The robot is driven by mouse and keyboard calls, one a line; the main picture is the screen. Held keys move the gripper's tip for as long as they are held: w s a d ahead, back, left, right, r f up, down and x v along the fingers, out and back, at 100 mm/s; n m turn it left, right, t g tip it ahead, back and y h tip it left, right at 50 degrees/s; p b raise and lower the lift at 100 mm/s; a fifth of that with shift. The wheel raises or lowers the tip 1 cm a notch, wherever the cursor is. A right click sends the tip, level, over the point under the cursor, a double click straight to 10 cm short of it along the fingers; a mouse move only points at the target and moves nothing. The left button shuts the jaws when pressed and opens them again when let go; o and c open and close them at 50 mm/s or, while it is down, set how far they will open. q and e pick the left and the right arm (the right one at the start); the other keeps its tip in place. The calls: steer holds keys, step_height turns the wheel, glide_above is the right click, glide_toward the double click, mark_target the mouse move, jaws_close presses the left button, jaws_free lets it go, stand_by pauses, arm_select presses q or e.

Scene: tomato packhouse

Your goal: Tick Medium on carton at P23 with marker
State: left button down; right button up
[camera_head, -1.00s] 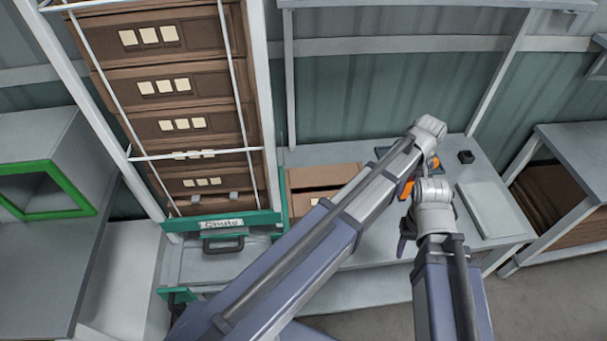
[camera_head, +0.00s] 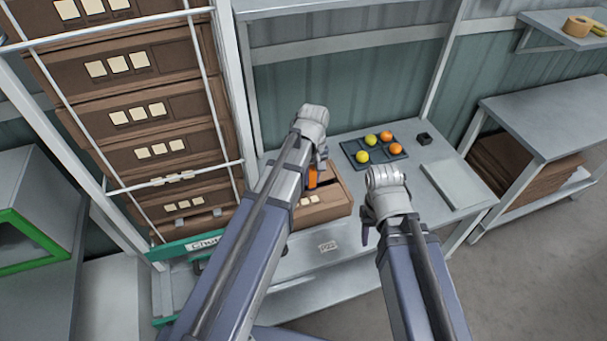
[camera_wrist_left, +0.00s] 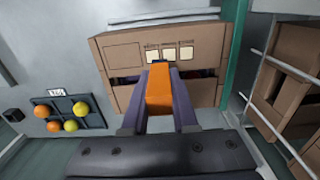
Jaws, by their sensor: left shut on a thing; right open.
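A brown carton (camera_head: 335,203) stands on the grey bench beside the stacked rack, with three cream squares on its front. It also shows in the left wrist view (camera_wrist_left: 205,94), with the squares (camera_wrist_left: 168,53) in a row and small unreadable print beside them. My left gripper (camera_wrist_left: 158,112) is shut on an orange marker (camera_wrist_left: 159,88), which points toward the carton near the squares; I cannot tell whether it touches. In the head view the left gripper (camera_head: 314,176) is over the carton and partly hides it. My right gripper (camera_head: 366,228) is open and empty in front of the bench.
A dark tray (camera_head: 349,147) with yellow and orange tomatoes lies behind my right wrist. A small black block (camera_head: 424,138) and a pale flat panel (camera_head: 452,185) are to its right. A small label (camera_head: 327,246) sits below the carton. A rack of cartons (camera_head: 150,112) stands left.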

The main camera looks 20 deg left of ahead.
arm_select(q)
steer(key=shift+s+a, duration=0.25)
steer(key=shift+a, duration=0.25)
steer(key=shift+s+a, duration=0.2)
steer(key=shift+a, duration=0.3)
step_height(320, 180, down, 6)
steer(key=b, duration=0.5)
steer(key=shift+r+b, duration=0.2)
steer(key=shift+b, duration=0.2)
steer(key=shift+f+b, duration=0.6)
stand_by(0.5)
steer(key=shift+w+d, duration=0.1)
steer(key=shift+w, duration=0.45)
steer(key=shift+s, duration=0.6)
stand_by(0.4)
steer(key=shift+r, duration=0.1)
